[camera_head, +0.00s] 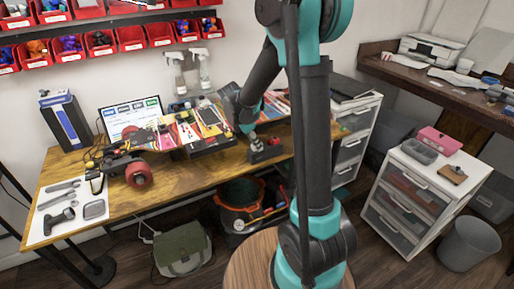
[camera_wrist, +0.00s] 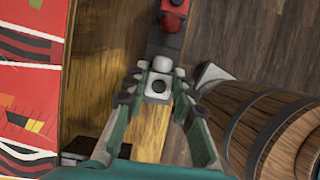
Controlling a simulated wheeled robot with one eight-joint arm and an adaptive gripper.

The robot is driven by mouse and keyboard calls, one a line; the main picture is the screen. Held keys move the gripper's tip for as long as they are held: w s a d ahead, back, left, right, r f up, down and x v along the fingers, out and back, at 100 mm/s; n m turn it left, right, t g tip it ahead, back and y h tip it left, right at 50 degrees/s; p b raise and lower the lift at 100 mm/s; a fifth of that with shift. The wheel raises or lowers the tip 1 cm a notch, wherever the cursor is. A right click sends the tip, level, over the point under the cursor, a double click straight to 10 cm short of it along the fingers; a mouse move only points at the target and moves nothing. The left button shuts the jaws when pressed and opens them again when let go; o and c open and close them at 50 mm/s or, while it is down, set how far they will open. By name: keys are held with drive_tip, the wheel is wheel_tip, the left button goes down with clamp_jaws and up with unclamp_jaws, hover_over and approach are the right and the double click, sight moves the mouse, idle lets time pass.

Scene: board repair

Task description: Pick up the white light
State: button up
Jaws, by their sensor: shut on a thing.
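The white light (camera_wrist: 161,65) is a small pale, round-topped piece in the wrist view, between the fingers of my gripper (camera_wrist: 158,86). A grey piece with a dark round spot shows with it. The gripper is shut on the light, with a finger on each side. A dark block (camera_wrist: 168,44) with a red light (camera_wrist: 171,22) lies just beyond the fingertips. In the head view my gripper (camera_head: 252,139) is small, above the dark block (camera_head: 265,152) near the table's front edge. I cannot tell whether the light is clear of the block.
The wooden table (camera_head: 150,195) holds a laptop (camera_head: 131,115), a board with a red wheel (camera_head: 138,174) and a tool mat (camera_head: 70,222). A wooden barrel (camera_wrist: 255,120) stands right in the wrist view. A bucket (camera_head: 240,205) sits under the table.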

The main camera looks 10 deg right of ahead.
clamp_jaws()
drive_tip(key=shift+r, duration=0.1)
wheel_tip(320, 180, up, 20)
idle(0.4)
